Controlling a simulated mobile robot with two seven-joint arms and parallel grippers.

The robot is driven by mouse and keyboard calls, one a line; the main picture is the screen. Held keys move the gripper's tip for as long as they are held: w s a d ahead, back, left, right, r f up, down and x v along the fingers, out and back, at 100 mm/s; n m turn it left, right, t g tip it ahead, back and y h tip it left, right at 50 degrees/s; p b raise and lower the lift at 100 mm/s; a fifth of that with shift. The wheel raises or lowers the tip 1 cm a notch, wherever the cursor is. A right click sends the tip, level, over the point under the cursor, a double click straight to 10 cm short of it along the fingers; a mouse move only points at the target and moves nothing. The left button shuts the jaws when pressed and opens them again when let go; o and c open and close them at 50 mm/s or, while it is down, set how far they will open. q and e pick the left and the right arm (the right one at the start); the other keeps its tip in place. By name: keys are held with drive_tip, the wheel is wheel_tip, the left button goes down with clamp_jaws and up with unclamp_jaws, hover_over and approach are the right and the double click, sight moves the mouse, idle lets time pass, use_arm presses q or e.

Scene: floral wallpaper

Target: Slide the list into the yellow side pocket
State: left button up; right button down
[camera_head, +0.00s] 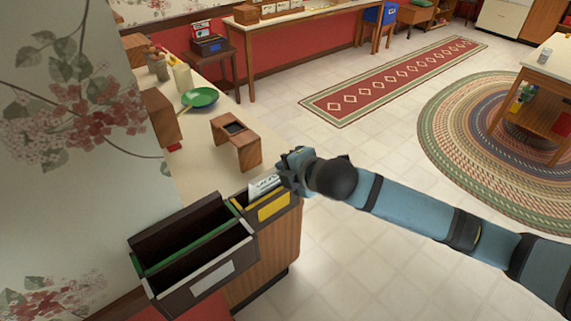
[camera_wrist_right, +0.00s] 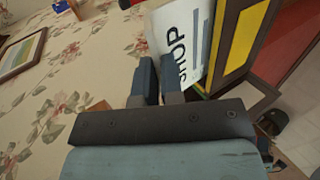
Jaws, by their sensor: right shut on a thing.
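The list (camera_head: 264,187) is a white sheet with dark print. In the right wrist view the list (camera_wrist_right: 190,30) shows large letters ending in "HOP". My right gripper (camera_head: 293,172) is shut on the list at its edge. In the wrist view its fingertips (camera_wrist_right: 158,75) partly cover the print. The yellow side pocket (camera_head: 273,207) is on the dark holder, just below the list; it also shows in the wrist view (camera_wrist_right: 246,40), right beside the sheet. The list's lower part is hidden behind the pocket's front in the head view; I cannot tell how deep it sits. My left gripper is not in view.
A dark open-topped holder with a green-edged divider (camera_head: 195,240) and a blank label (camera_head: 212,277) adjoins the yellow pocket. A small wooden stand (camera_head: 236,143) and a green bowl (camera_head: 200,97) are on the counter (camera_head: 195,160) behind.

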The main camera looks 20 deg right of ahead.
drive_tip(key=shift+f, duration=0.15)
drive_tip(key=c, duration=1.2)
unclamp_jaws()
drive_tip(key=b+v, duration=0.1)
drive_tip(key=v, duration=1.3)
drive_tip(key=shift+b, duration=0.4)
